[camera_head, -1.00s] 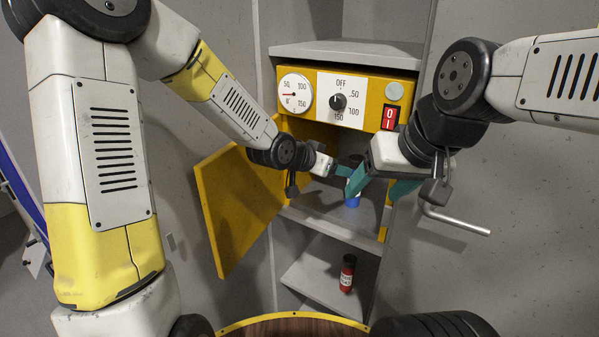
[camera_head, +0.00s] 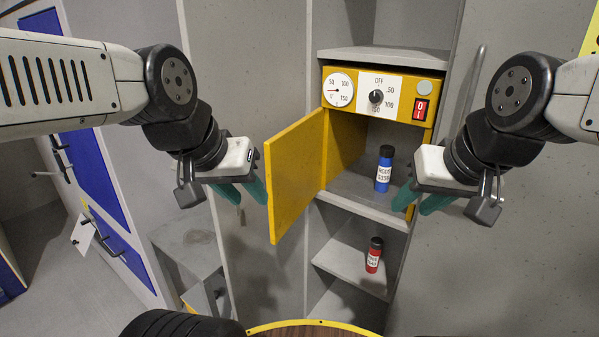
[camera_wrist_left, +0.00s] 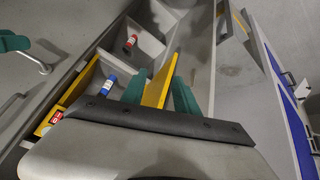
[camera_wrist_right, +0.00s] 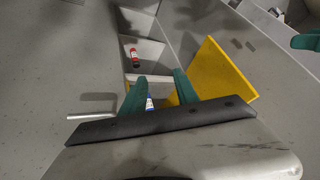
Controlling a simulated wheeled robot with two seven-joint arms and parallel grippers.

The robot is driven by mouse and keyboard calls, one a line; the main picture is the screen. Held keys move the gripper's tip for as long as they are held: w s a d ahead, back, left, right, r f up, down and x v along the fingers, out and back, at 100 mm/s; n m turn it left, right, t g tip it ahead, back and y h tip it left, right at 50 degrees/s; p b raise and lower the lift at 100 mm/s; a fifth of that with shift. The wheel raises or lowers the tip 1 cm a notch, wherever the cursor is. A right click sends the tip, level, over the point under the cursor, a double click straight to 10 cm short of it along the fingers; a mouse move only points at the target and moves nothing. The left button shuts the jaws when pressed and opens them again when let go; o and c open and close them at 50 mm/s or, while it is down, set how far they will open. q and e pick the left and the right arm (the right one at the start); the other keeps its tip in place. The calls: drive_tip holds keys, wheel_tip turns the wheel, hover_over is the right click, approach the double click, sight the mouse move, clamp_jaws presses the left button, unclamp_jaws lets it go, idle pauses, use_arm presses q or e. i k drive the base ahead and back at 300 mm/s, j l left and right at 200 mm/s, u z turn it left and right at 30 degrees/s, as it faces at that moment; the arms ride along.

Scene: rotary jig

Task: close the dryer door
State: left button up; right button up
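The yellow dryer door (camera_head: 295,175) stands wide open, swung out to the left of the dryer (camera_head: 378,97). A blue bottle (camera_head: 384,170) stands upright inside the compartment; it also shows in the right wrist view (camera_wrist_right: 149,104). My left gripper (camera_head: 243,191) is open, at the outer side of the door near its free edge. In the left wrist view the door (camera_wrist_left: 157,88) appears between the fingers (camera_wrist_left: 160,95); I cannot tell whether they touch it. My right gripper (camera_head: 422,200) is open and empty, to the right of the opening.
A red bottle (camera_head: 374,255) stands on the shelf below the dryer. A metal handle bar (camera_head: 473,85) is on the wall panel at right. Blue-panelled doors (camera_head: 85,170) are at left. A round wooden top with yellow rim (camera_head: 300,325) is at the bottom.

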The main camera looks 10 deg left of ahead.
sight(293, 156)
drive_tip(key=j+z, duration=0.2)
drive_tip(key=j, duration=0.25)
drive_tip(key=k+j+z, duration=0.15)
drive_tip(key=j, duration=0.3)
drive_tip(key=j+z, duration=0.2)
drive_tip(key=j, duration=0.3)
drive_tip(key=k+j+z, duration=0.2)
drive_tip(key=j, duration=0.2)
drive_tip(key=k+j+z, duration=0.2)
drive_tip(key=j, duration=0.25)
drive_tip(key=k+j, duration=0.15)
drive_tip(key=k, duration=0.45)
drive_tip(key=l+z, duration=0.15)
drive_tip(key=z, duration=0.95)
